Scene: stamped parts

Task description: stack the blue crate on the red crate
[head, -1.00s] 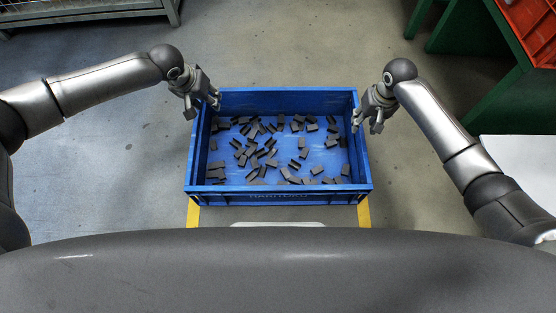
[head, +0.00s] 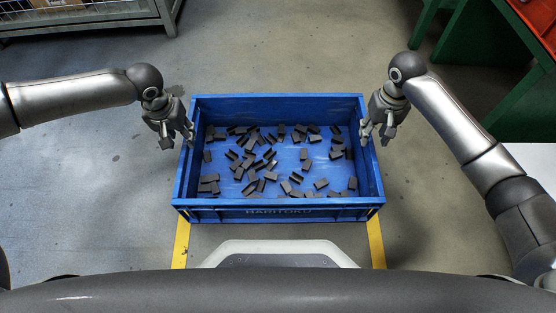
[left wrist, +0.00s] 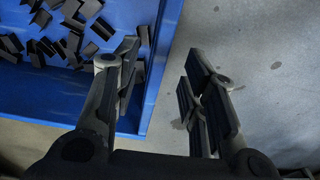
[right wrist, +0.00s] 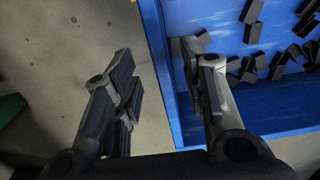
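The blue crate (head: 280,212) stands in front of me in the head view, upright, holding several dark stamped parts (head: 262,172). My left gripper (head: 178,140) is open at its left side wall. In the left wrist view the wall (left wrist: 165,50) shows between the two fingers, one over the inside and one outside. My right gripper (head: 376,138) is open at the right side wall. In the right wrist view that wall (right wrist: 158,50) also shows between the fingers. Contact cannot be told. A red thing, perhaps the red crate (head: 540,14), is cut off at the top right.
A green stand (head: 490,60) is at the upper right, near the red thing. A grey metal rack (head: 90,20) is at the upper left. Yellow strips (head: 376,240) show below the crate's front. The floor left of the crate is clear.

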